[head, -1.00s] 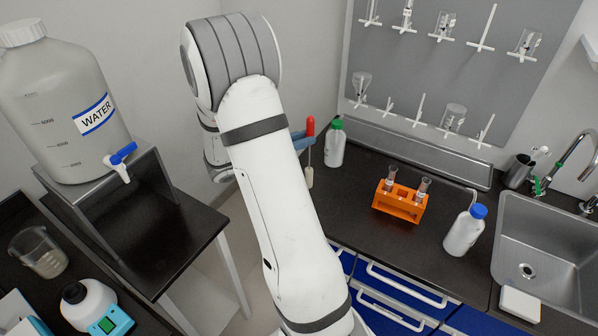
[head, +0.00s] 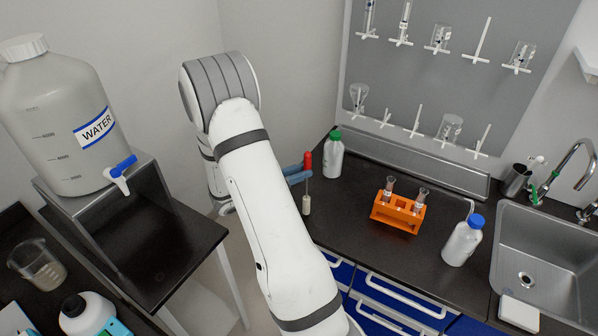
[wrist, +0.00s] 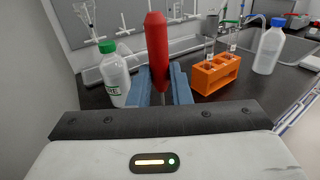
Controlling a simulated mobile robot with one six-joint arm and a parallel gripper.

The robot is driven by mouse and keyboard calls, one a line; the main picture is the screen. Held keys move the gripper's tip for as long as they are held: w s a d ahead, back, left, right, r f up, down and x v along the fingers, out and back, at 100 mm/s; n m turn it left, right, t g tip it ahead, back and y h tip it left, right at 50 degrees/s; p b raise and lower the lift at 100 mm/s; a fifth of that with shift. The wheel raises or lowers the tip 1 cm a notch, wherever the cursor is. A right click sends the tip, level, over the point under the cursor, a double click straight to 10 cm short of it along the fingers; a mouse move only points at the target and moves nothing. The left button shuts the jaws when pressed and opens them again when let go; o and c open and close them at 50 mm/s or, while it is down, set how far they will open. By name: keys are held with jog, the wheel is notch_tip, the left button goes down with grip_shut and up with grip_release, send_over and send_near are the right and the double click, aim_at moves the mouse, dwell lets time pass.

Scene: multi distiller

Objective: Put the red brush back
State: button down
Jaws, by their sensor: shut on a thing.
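The red brush (head: 307,162) hangs upright in my gripper (head: 297,174), red handle up and pale bristle end down, near the left edge of the dark bench. In the wrist view the red handle (wrist: 157,45) stands between the blue fingers of my gripper (wrist: 162,85), which are shut on the brush. Its lower part is hidden there. A dark metal cup (head: 516,180) with light and green-tipped items in it stands by the sink at the far right, well away from my gripper.
A green-capped bottle (head: 333,156) stands just right of the brush. An orange rack (head: 397,212) with glass tubes and a blue-capped bottle (head: 462,242) stand between it and the sink (head: 558,243). A pegboard (head: 450,75) with glassware hangs behind.

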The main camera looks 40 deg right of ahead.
jog(key=c, duration=1.3)
grip_release()
jog(key=shift+c, duration=0.2)
jog(key=w+a+b, duration=0.2)
jog(key=a+b, duration=0.1)
jog(key=a, duration=0.9)
jog(key=s+a+r+m+g+y, duration=0.2)
jog(key=s+r+m+y, duration=0.3)
jog(key=s+m+y, duration=0.55)
jog(key=s+a+r+m+t+y, duration=0.5)
jog(key=s+a+m+t+y, duration=0.1)
jog(key=a, duration=0.5)
jog(key=shift+s+t+y, duration=0.55)
jog(key=shift+t, duration=0.35)
